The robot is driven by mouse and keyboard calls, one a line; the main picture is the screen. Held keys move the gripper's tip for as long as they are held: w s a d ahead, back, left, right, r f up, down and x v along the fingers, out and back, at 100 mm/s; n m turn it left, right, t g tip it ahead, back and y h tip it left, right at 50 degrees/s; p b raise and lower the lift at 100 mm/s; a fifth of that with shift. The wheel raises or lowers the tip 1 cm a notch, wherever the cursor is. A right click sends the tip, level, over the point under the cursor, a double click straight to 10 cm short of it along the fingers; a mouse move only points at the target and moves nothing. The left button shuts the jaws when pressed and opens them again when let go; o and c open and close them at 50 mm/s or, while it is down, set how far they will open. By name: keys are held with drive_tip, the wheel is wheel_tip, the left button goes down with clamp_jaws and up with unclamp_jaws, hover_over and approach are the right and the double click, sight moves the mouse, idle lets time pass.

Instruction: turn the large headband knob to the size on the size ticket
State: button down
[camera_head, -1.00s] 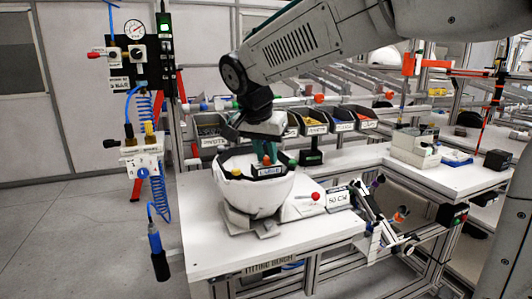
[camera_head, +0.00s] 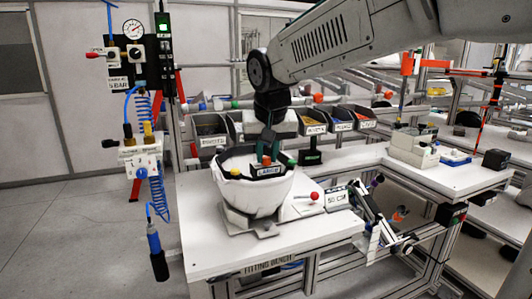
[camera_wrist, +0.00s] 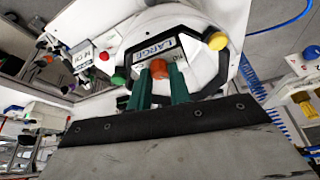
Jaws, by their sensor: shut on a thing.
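The white helmet shell (camera_head: 258,195) sits open side up in a cradle on the fitting bench. Its dark inside carries a plate labelled LARGE (camera_head: 268,171), also readable in the wrist view (camera_wrist: 160,48). My gripper (camera_wrist: 158,80) is shut on the orange knob (camera_wrist: 158,68) beside that plate, with a green finger on either side. Any size marks by the knob are too small or covered to read. The size ticket (camera_head: 337,198) stands on the bench right of the shell and seems to read 50 CM.
A yellow knob (camera_wrist: 217,41) and a green knob (camera_wrist: 119,80) sit on the shell's rim. A red ball-tipped lever (camera_head: 314,196) is right of the shell. Labelled bins (camera_head: 312,125) stand behind. A blue-hosed air panel (camera_head: 140,60) is at left. The bench's front left is clear.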

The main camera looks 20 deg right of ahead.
drive_tip(key=n, duration=0.1)
drive_tip(key=n+y, duration=0.1)
drive_tip(key=n, duration=0.1)
drive_tip(key=n+y, duration=0.1)
drive_tip(key=n, duration=0.1)
drive_tip(key=shift+d, duration=0.25)
drive_tip(key=n+y, duration=0.1)
drive_tip(key=n, duration=0.2)
drive_tip(key=n+g+y, duration=0.1)
drive_tip(key=n, duration=0.2)
drive_tip(key=shift+w+d, duration=0.1)
drive_tip(key=shift+n, duration=0.3)
drive_tip(key=c, duration=1.3)
unclamp_jaws()
drive_tip(key=v, duration=0.7)
drive_tip(key=shift+d+r, duration=0.2)
drive_tip(key=shift+r, duration=0.15)
